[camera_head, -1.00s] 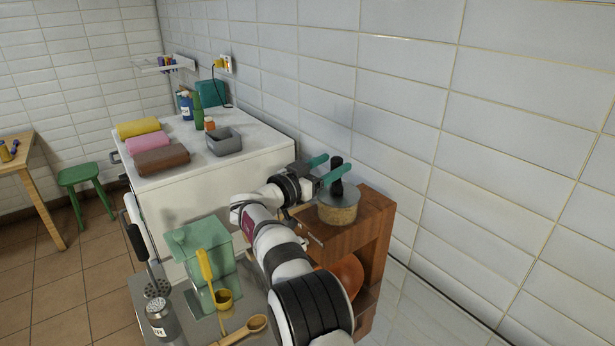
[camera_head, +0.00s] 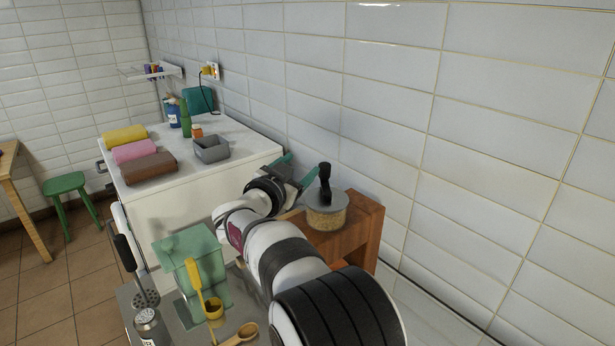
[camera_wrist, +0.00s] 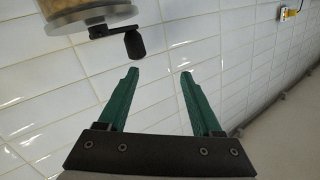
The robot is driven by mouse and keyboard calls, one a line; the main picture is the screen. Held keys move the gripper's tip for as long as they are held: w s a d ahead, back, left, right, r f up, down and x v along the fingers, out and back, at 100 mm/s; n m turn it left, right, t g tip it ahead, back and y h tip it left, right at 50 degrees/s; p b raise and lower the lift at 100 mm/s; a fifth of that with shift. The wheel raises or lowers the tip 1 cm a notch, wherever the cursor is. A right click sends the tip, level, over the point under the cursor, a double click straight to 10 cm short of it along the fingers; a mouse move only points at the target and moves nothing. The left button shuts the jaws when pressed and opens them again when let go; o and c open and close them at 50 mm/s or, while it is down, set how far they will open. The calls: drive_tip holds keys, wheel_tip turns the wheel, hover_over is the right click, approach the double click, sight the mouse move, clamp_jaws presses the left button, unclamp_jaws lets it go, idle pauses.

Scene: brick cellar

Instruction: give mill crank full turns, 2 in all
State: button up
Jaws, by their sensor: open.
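The mill (camera_head: 326,215) is a round jar with tan contents and a grey metal lid. It stands upright on a wooden stand; the wrist view shows it upside down at the upper left (camera_wrist: 72,35). Its crank has a black knob (camera_head: 325,175), which also shows in the wrist view (camera_wrist: 135,45). My gripper (camera_head: 303,164) has green fingers, spread and empty, left of the knob in the head view. In the wrist view (camera_wrist: 159,74) the knob is beyond the left fingertip, outside the gap and apparently apart from it.
The wooden stand (camera_head: 366,225) is close to the tiled wall. A white-topped counter (camera_head: 240,150) carries rolled towels (camera_head: 148,168), a grey bin (camera_head: 211,150) and bottles.

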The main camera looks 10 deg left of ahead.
drive_tip(key=s+d+f+m+g+y, duration=0.1)
drive_tip(key=s+d+f+g+y, duration=0.1)
drive_tip(key=s+f+g+y, duration=0.3)
drive_tip(key=s+d+f+m+g+y, duration=0.1)
drive_tip(key=s+d+g+y, duration=0.15)
drive_tip(key=s, duration=0.55)
drive_tip(key=s+d+f+m+g+y, duration=0.1)
drive_tip(key=s+d+f+g+y, duration=0.1)
drive_tip(key=s+f+g+y, duration=0.3)
drive_tip(key=m+t+y, duration=0.7)
drive_tip(key=m, duration=0.8)
approach(330, 169)
drive_tip(key=x, duration=1)
drive_tip(key=shift+w+a, duration=0.1)
drive_tip(key=shift+a, duration=0.1)
drive_tip(key=shift+w+a, duration=0.3)
drive_tip(key=shift+a, duration=0.1)
clamp_jaws()
